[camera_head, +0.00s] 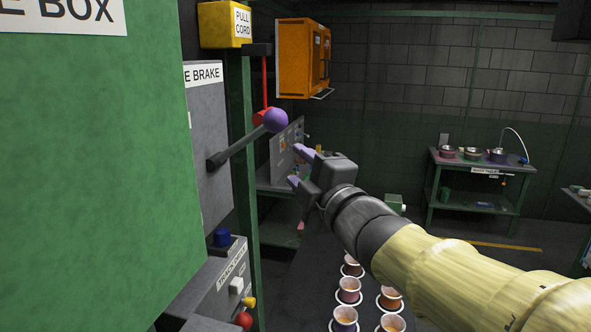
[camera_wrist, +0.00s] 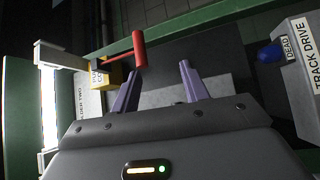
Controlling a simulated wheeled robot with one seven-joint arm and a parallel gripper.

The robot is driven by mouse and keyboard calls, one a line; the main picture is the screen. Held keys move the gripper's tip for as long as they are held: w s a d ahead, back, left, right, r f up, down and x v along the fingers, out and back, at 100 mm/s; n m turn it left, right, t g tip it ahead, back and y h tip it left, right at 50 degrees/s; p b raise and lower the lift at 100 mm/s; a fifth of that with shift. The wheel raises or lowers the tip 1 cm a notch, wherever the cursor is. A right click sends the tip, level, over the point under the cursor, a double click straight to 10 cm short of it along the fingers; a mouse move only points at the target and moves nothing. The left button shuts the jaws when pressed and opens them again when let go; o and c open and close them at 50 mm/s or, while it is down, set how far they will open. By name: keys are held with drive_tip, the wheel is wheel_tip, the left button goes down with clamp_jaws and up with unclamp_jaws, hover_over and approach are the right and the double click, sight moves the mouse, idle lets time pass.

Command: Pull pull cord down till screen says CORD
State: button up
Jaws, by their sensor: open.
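The pull cord box (camera_head: 225,24) is yellow, with a white PULL CORD label, high on a green post. A thin red cord (camera_head: 265,82) hangs from a dark arm beside it and ends in a red handle (camera_head: 262,117). A purple lever ball partly hides the handle in the head view. My gripper (camera_head: 298,167) is open and empty, to the right of and below the handle. In the wrist view the red handle (camera_wrist: 139,48) shows just beyond the tip of the left finger of my gripper (camera_wrist: 160,74), apparently apart from it. I see no screen reading CORD.
The brake lever (camera_head: 243,146), with its purple ball (camera_head: 275,120), sticks out close to the handle. An orange cabinet (camera_head: 302,58) hangs behind. A large green box (camera_head: 90,170) fills the left. The TRACK DRIVE box (camera_wrist: 304,65) is at the right in the wrist view.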

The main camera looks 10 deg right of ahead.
drive_tip(key=p+v, duration=0.2)
drive_tip(key=p, duration=0.4)
drive_tip(key=shift+s+d+p, duration=0.15)
drive_tip(key=shift+s+p, duration=0.15)
drive_tip(key=shift+p, duration=0.05)
drive_tip(key=w+d+f+m+g+h+b, duration=0.1)
drive_tip(key=d+f+m+g+h+b, duration=0.2)
drive_tip(key=f, duration=0.4)
drive_tip(key=w+d+f+m+g+h, duration=0.1)
drive_tip(key=f+m+h, duration=0.1)
drive_tip(key=f+m, duration=0.45)
drive_tip(key=s+f+m+g+b, duration=0.1)
drive_tip(key=s+f+m+g, duration=0.2)
drive_tip(key=f, duration=0.5)
drive_tip(key=s+a+f+m+g+b, duration=0.1)
drive_tip(key=s+f+m+g, duration=0.3)
drive_tip(key=f, duration=0.4)
drive_tip(key=s+f+m+g+h+b, duration=0.1)
drive_tip(key=s+f+m+g+b, duration=0.2)
drive_tip(key=s+f+g, duration=0.2)
wheel_tip(320, 180, down, 4)
drive_tip(key=shift+a+r, duration=0.2)
drive_tip(key=shift+a, duration=0.05)
drive_tip(key=shift+m, duration=0.25)
drive_tip(key=shift+c, duration=0.5)
